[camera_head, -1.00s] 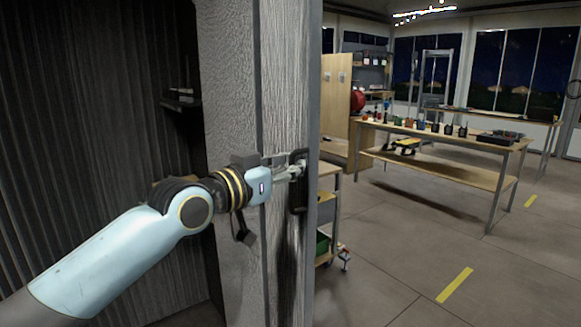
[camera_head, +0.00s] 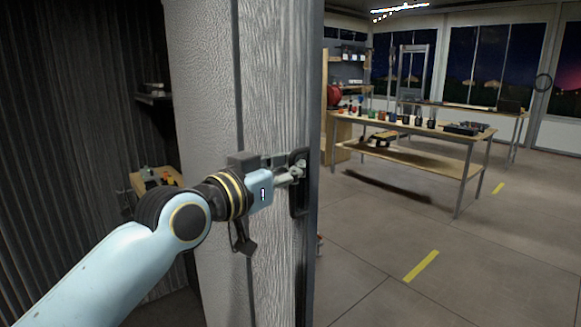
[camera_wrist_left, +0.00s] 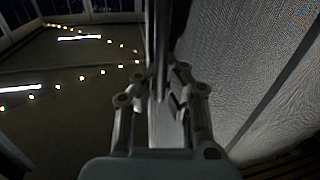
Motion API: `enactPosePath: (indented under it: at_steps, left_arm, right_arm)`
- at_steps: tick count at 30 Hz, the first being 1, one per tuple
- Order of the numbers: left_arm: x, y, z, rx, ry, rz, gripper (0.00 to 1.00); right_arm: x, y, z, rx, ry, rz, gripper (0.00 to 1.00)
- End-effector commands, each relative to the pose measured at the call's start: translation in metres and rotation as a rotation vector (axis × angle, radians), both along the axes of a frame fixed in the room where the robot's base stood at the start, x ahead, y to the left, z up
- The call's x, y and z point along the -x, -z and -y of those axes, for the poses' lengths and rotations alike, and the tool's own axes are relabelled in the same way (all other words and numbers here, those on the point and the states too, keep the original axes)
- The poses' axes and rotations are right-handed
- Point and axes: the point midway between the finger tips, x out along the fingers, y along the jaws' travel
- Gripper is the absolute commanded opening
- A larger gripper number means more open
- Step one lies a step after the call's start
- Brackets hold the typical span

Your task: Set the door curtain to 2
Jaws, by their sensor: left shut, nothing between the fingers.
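The door curtain (camera_head: 205,110) is a grey, textured, pleated panel standing upright in the middle of the head view, with a dark edge bar on its right side. A black handle (camera_head: 300,180) sits on that edge. My left gripper (camera_head: 297,168) is at the handle, its fingers shut with nothing visibly held between them. In the left wrist view the fingers (camera_wrist_left: 162,98) are close to the edge bar, and the pale curtain cloth (camera_wrist_left: 255,70) fills the right side. No number marking for the setting can be read. My right gripper is not in view.
Right of the curtain is open tiled floor (camera_head: 390,270) with yellow strips. A workbench (camera_head: 420,163) with several small items stands beyond it. Behind the arm at left are a small dark shelf (camera_head: 153,97) and a surface with an orange item (camera_head: 158,177).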

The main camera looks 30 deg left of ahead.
Motion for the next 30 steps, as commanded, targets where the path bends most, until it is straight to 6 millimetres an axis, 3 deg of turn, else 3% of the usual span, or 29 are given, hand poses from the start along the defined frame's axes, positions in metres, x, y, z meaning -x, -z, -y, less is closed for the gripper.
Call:
enactPosePath:
  at_steps: [6, 14, 23, 26, 30]
  left_arm:
    - [0.0, 0.001, 0.0, -0.002, 0.0, -0.002, 0.01]
    - [0.0, 0.0, 0.0, -0.001, 0.0, -0.001, 0.34]
    - [0.002, 0.001, -0.001, -0.001, 0.0, -0.001, 0.34]
    - [0.012, 0.001, -0.003, -0.002, -0.001, -0.002, 0.34]
    - [0.04, 0.002, -0.008, -0.007, 0.001, -0.005, 0.34]
  right_arm:
    - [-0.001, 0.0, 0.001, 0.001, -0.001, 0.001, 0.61]
    - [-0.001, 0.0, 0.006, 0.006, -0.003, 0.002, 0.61]
    - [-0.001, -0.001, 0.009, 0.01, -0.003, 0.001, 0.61]
    - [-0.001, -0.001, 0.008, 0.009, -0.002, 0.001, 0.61]
    - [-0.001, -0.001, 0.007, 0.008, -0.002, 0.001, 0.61]
